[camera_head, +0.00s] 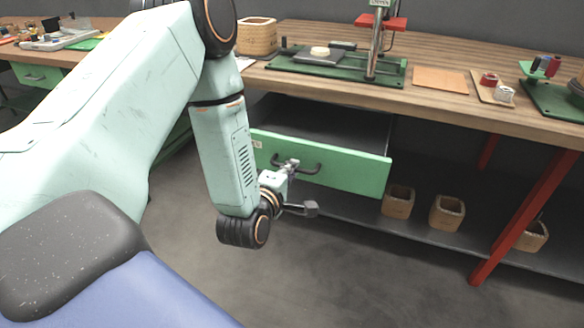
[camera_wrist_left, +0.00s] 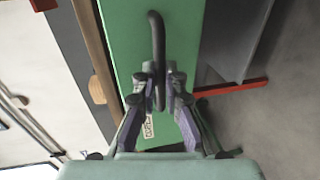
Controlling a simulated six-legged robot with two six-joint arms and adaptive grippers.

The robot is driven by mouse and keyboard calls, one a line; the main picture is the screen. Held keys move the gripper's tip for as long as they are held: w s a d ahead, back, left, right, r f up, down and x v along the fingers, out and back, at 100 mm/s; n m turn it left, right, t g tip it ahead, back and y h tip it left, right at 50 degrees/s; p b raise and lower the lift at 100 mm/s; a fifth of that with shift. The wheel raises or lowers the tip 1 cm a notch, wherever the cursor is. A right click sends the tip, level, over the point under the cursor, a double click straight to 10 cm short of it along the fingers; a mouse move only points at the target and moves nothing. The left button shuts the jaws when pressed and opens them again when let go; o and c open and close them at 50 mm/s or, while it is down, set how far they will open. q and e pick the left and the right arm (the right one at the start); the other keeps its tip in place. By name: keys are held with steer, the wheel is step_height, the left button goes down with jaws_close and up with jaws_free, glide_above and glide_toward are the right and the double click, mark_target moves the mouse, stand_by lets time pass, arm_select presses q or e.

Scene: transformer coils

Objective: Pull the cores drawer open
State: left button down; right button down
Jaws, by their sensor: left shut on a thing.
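The cores drawer (camera_head: 345,168) has a green front and hangs under the wooden workbench. It stands part way out, and its dark inside shows in the head view. Its dark bar handle (camera_head: 313,170) is on the front. My left gripper (camera_head: 291,166) is shut on the handle. In the left wrist view the two fingers of the left gripper (camera_wrist_left: 160,88) close on one end of the handle (camera_wrist_left: 158,40), with a white label (camera_wrist_left: 148,127) on the green front beside them. My right gripper is not in view.
The workbench top (camera_head: 440,105) carries a green press base (camera_head: 385,72), a wicker basket (camera_head: 257,37) and small parts. Several small bins (camera_head: 398,201) stand on the lower shelf. A red table leg (camera_head: 520,220) stands at right. The floor before the drawer is clear.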

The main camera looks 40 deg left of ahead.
arm_select(q)
steer(key=shift+s, duration=0.3)
steer(key=c, duration=1.4)
jaws_free()
steer(key=shift+d, duration=0.1)
steer(key=v, duration=0.7)
steer(key=shift+s+r, duration=0.1)
steer(key=shift+s, duration=0.1)
